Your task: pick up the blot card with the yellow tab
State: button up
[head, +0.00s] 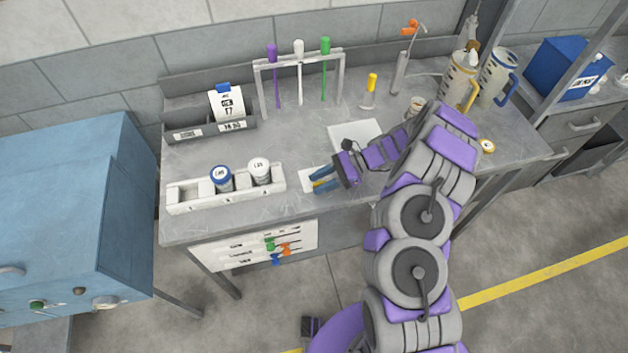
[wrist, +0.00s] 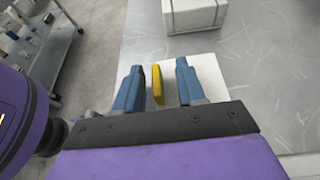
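The blot card (head: 307,183) is a white card lying on the bench top, partly hidden by my gripper in the head view. In the wrist view the white card (wrist: 211,76) shows behind and right of my fingers. Its yellow tab (wrist: 157,84) stands up between the two blue fingers. The tab also shows as a small yellow spot in the head view (head: 322,182). My gripper (wrist: 159,86) is open, with a finger on each side of the tab and gaps visible on both sides. It also shows low over the card in the head view (head: 318,180).
A white rack (head: 200,199) with two jars stands left of the card. A grey holder (head: 208,128) with a blue-tabbed card is behind it. A white sheet (head: 354,136) lies behind my gripper. A tool stand (head: 300,58) is at the back; jugs (head: 458,82) stand right.

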jog(key=shift+d+r, duration=0.1)
jog(key=shift+d, duration=0.6)
jog(key=c, duration=0.5)
grip_shut()
jog(key=shift+a, duration=0.15)
